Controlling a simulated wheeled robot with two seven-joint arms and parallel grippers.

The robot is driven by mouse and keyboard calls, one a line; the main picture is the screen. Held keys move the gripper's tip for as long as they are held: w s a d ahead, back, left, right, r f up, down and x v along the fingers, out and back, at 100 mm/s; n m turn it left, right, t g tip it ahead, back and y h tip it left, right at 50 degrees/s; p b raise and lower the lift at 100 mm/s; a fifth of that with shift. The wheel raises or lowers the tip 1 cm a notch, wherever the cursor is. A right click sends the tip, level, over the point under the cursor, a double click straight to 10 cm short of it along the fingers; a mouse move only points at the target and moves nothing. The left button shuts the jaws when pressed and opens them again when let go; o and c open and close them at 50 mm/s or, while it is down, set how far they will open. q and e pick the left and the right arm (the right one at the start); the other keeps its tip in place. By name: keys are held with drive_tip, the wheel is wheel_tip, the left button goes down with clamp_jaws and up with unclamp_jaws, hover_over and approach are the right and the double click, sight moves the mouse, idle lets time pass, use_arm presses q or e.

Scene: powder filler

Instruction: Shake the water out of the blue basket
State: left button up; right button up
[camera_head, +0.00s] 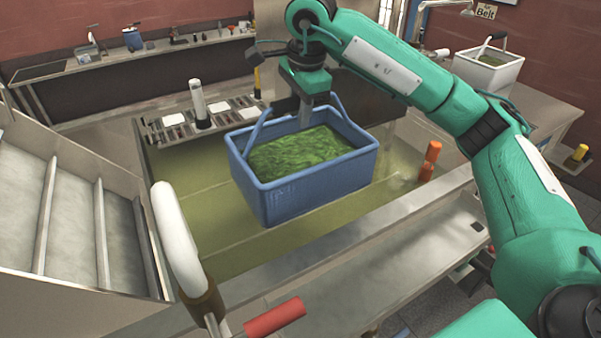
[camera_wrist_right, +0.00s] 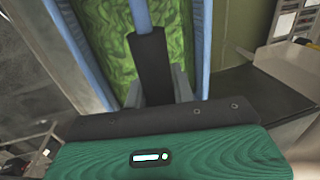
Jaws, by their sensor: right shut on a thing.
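The blue basket (camera_head: 318,192) is in the middle of the head view, over the greenish water tank (camera_head: 225,225). It is full of green leafy stuff (camera_head: 300,148) and looks about level. I cannot tell whether its base touches the water. My right gripper (camera_head: 306,105) comes down from above and is shut on the basket's raised handle. In the right wrist view the handle's dark grip (camera_wrist_right: 153,68) runs between the fingers, with the green contents (camera_wrist_right: 105,35) and blue rims behind. My left gripper is not in view.
A metal chute with ribs (camera_head: 60,215) stands at left. A white lever (camera_head: 178,235) and a red handle (camera_head: 275,318) are at the front. An orange-handled piece (camera_head: 430,160) stands at the tank's right. A panel with a white cylinder (camera_head: 198,100) is behind. A white basket (camera_head: 488,72) sits back right.

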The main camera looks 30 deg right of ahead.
wheel_tip(320, 180, down, 5)
drive_tip(key=b, duration=0.3)
wheel_tip(320, 180, up, 5)
drive_tip(key=p, duration=0.2)
drive_tip(key=shift+p, duration=0.35)
wheel_tip(320, 180, down, 5)
drive_tip(key=b, duration=0.4)
wheel_tip(320, 180, up, 5)
drive_tip(key=p, duration=0.3)
wheel_tip(320, 180, down, 4)
drive_tip(key=b, duration=0.3)
drive_tip(key=shift+w+f, duration=0.1)
drive_tip(key=shift+f, duration=0.15)
